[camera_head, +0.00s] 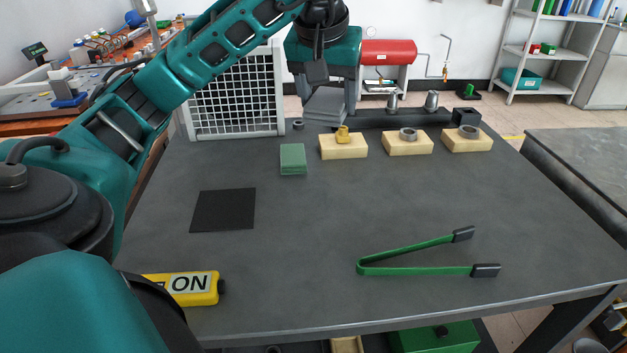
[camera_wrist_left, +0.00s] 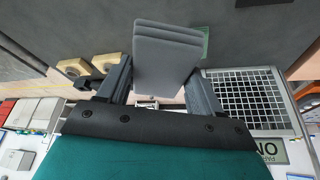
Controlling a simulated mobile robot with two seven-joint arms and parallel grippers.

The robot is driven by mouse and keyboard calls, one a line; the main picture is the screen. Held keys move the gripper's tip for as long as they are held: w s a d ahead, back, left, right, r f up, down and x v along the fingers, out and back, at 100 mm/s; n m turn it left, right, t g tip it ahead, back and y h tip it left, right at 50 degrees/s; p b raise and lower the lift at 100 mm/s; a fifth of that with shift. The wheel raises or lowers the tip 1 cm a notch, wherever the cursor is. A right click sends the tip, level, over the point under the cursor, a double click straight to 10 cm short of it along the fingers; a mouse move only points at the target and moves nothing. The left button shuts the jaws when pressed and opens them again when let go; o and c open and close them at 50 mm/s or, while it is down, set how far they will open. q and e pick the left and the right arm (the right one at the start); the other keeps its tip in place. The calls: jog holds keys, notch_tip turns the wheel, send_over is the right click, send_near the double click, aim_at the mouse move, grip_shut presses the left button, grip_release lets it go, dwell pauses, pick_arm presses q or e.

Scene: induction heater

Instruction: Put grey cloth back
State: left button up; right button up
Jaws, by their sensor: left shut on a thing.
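The grey cloth (camera_head: 325,104) is a folded, layered grey stack held above the far part of the table, just above and right of a green folded cloth (camera_head: 293,159). My left gripper (camera_head: 318,80) reaches in from the upper left and is shut on the grey cloth. In the left wrist view the grey cloth (camera_wrist_left: 167,58) sits between the two fingers of my left gripper (camera_wrist_left: 160,85). The green cloth lies on the table, and only its edge shows behind the grey cloth in the wrist view. My right gripper is not in view.
Three cream blocks with metal fittings (camera_head: 343,146) (camera_head: 407,142) (camera_head: 467,139) stand to the right. Green tongs (camera_head: 420,268), a black square mat (camera_head: 223,210) and a yellow ON controller (camera_head: 195,288) lie on the table (camera_head: 330,220). A white grille (camera_head: 236,95) stands behind. The table's middle is clear.

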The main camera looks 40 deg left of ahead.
pick_arm(q)
jog(key=shift+s+f, duration=0.1)
jog(key=shift+f, duration=0.25)
notch_tip(320, 180, down, 4)
jog(key=b, duration=0.5)
send_over(326, 203)
jog(key=s, duration=0.1)
jog(key=f, duration=1.1)
jog(key=shift+s+d, duration=0.2)
jog(key=shift+d, duration=0.15)
jog(key=shift+f+b, duration=0.3)
jog(key=shift+f, duration=1.85)
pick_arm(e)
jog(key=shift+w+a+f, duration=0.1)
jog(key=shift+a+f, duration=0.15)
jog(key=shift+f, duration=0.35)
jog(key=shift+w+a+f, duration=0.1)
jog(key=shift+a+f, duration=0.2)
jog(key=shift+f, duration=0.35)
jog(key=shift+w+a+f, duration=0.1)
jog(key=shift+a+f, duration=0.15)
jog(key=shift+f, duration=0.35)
pick_arm(q)
jog(key=shift+f, duration=0.1)
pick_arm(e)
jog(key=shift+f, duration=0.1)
